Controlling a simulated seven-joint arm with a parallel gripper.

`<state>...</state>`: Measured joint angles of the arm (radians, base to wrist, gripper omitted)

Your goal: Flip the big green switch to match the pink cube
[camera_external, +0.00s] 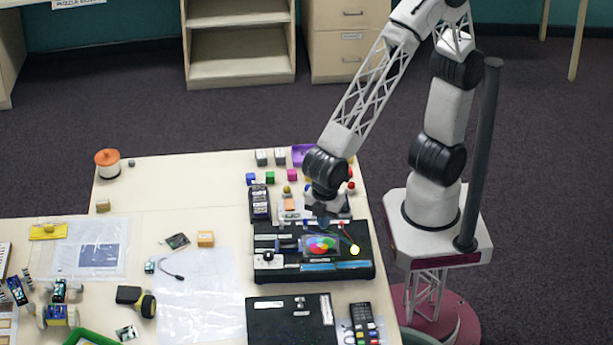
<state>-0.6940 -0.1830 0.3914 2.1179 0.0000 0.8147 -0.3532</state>
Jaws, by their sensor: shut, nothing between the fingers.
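The pink cube (292,174) sits near the back of the table, in a loose group of small coloured cubes. My gripper (322,208) points down at the back edge of a black box (264,238) with coloured parts on top. It is shut and empty, in front of the pink cube and to its right. The fingertips are small and partly hidden, and I cannot tell whether they touch anything. I cannot make out a big green switch for certain; the area under and behind my gripper is partly hidden by my arm.
The black box carries a multicoloured disc (320,244), a yellow round part (354,250) and a knob. A dark device (260,203) stands left of my gripper. A purple tray (303,154) lies behind. A second black panel (290,322) lies in front. The table's left-back area is mostly clear.

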